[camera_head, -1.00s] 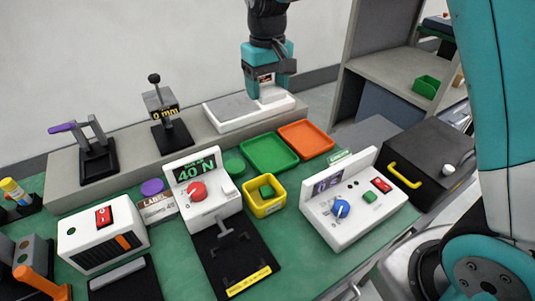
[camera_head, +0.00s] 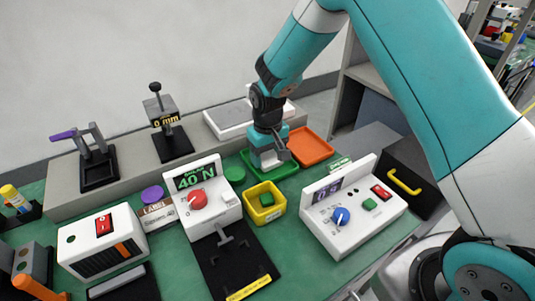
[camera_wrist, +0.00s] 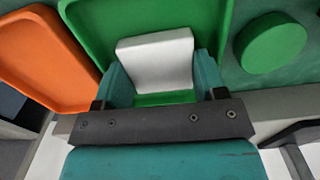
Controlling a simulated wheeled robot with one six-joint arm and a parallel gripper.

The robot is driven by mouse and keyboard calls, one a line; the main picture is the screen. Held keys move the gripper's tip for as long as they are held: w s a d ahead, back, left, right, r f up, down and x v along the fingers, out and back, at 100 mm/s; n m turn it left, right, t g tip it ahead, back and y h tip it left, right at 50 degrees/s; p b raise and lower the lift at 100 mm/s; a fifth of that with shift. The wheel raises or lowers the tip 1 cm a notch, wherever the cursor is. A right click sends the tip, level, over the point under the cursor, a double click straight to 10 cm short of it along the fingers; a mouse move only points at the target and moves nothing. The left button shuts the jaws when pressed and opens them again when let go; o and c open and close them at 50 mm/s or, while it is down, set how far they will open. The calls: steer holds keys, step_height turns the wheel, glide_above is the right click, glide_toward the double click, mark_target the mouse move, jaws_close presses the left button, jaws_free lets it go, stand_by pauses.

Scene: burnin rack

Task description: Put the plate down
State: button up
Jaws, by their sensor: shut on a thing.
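My gripper (camera_head: 269,152) is shut on a small pale grey-white plate (camera_head: 266,160). In the wrist view the plate (camera_wrist: 156,62) sits between the two teal fingers (camera_wrist: 162,82), its bent face towards the camera. My gripper points down over the green tray (camera_head: 278,172), whose floor and rim (camera_wrist: 92,18) show around the plate. I cannot tell whether the plate touches the tray floor. Part of the tray is hidden behind my gripper.
The orange tray (camera_head: 311,149) lies right beside the green one. A green disc (camera_head: 235,174) is to the left. The white box with a blue knob (camera_head: 350,205) stands front right.

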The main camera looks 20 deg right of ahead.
mark_target(268, 157)
steer(key=o, duration=0.6)
steer(key=shift+f, duration=0.1)
steer(key=shift+o, duration=0.2)
step_height(268, 157, up, 12)
steer(key=s+a+r+n+y, duration=0.1)
steer(key=s+r, duration=0.3)
steer(key=s, duration=0.5)
steer(key=s+a+r+n+y+p, duration=0.1)
steer(key=s+r, duration=0.4)
steer(key=s, duration=0.5)
steer(key=s+a+r+n+y+p, duration=0.1)
steer(key=s+r, duration=0.3)
steer(key=s, duration=0.5)
steer(key=shift+s+a+r+n+y, duration=0.2)
steer(key=shift+a+r+n+y, duration=0.1)
steer(key=shift+a+n+y, duration=0.45)
